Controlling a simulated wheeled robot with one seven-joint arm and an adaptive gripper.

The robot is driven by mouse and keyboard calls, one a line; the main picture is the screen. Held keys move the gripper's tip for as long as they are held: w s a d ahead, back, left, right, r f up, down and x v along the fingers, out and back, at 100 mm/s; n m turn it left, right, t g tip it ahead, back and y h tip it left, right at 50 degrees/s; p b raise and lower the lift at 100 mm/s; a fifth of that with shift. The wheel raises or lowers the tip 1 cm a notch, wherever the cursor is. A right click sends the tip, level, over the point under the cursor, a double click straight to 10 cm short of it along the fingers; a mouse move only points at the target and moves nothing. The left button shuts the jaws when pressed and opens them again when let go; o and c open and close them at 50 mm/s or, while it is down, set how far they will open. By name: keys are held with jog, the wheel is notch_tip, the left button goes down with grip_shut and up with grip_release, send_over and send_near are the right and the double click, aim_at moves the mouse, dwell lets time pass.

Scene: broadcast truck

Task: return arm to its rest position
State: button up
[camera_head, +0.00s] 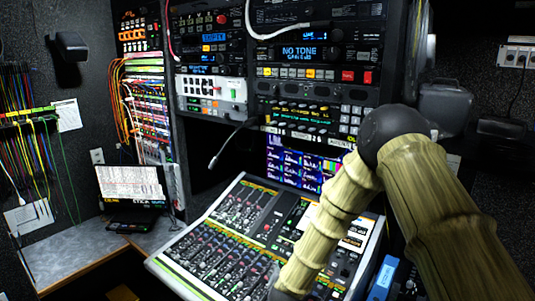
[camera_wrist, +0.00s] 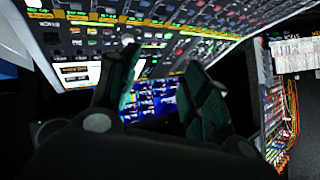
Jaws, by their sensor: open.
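My arm (camera_head: 430,200) comes in from the lower right in the head view. It bends at a dark elbow joint, and its tan forearm slants down to the left in front of the mixing console (camera_head: 225,240). The far end of the forearm reaches the bottom edge, so my gripper is not clearly visible there. In the wrist view my gripper (camera_wrist: 162,56) shows two dark fingers spread apart with nothing between them. The console's button panel (camera_wrist: 165,35) lies beyond the fingertips; I cannot tell the exact distance.
Equipment racks (camera_head: 310,65) stand behind the console, with a gooseneck microphone (camera_head: 228,145) in front. A laptop (camera_head: 133,190) sits on the left desk (camera_head: 75,255). A blue object (camera_head: 384,277) lies close to my arm, right of the console. Coloured cables (camera_head: 30,150) hang at left.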

jog(key=s+d+f+n+g, duration=0.25)
jog(key=s+d+f, duration=0.25)
jog(key=s+f, duration=0.55)
jog(key=s+d+f+n+g, duration=0.1)
jog(key=s+d+f+g, duration=0.25)
jog(key=s+f, duration=0.65)
jog(key=s+d+n+g, duration=0.1)
jog(key=s+d+g, duration=0.3)
jog(key=s, duration=1.1)
jog(key=s+d+n+g, duration=0.15)
jog(key=s+d, duration=0.35)
jog(key=s, duration=1)
notch_tip(320, 180, down, 15)
jog(key=b, duration=1.4)
jog(key=shift+f+m+b, duration=0.15)
jog(key=shift+m+b, duration=0.2)
jog(key=shift+m, duration=0.05)
jog(key=shift+d, duration=0.1)
jog(key=shift+c, duration=1.3)
